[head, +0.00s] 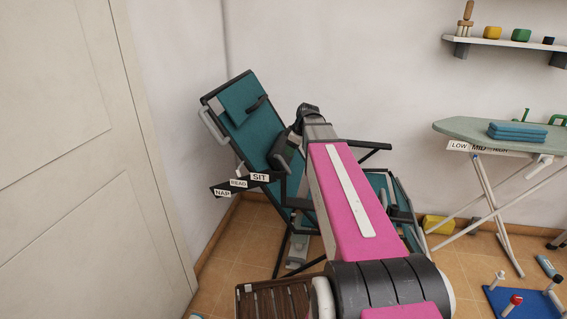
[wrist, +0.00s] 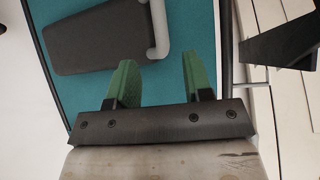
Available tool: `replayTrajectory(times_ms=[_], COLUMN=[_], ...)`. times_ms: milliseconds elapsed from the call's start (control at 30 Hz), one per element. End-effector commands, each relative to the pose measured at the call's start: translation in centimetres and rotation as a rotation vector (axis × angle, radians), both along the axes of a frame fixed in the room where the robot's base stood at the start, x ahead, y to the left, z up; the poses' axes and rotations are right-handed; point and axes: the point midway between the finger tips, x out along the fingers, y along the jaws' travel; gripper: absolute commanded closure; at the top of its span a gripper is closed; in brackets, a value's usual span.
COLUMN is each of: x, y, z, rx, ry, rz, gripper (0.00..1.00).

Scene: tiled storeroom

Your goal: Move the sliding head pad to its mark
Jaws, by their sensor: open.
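The teal head pad (head: 239,97) lies near the top of the reclining chair's teal backrest (head: 255,135), with a dark bar at its right side. The wrist view looks onto teal fabric (wrist: 185,30), with a dark padded piece (wrist: 95,38) and a light grey bracket (wrist: 159,30) at upper left; I cannot tell which chair part these are. My gripper (wrist: 158,75) has its green fingers apart over the fabric, nothing between them. Its fingers are hidden behind my arm in the head view. I cannot make out the pad's mark.
A bar labelled NAP, READ and SIT (head: 240,183) sticks out left of the chair. Armrests flank the seat. A wall is close behind, a white door (head: 80,150) at left. An ironing board (head: 500,130) with folded blue cloth (head: 517,131) stands at right.

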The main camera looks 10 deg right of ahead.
Motion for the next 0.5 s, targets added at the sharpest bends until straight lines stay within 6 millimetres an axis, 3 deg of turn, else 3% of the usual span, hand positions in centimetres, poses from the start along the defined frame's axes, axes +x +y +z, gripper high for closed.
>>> replayTrajectory(times_ms=[500], x=[2.3], y=[2.2], z=[-7.3], rx=[0.0], ry=[0.001], rz=[-0.003], gripper=[0.54])
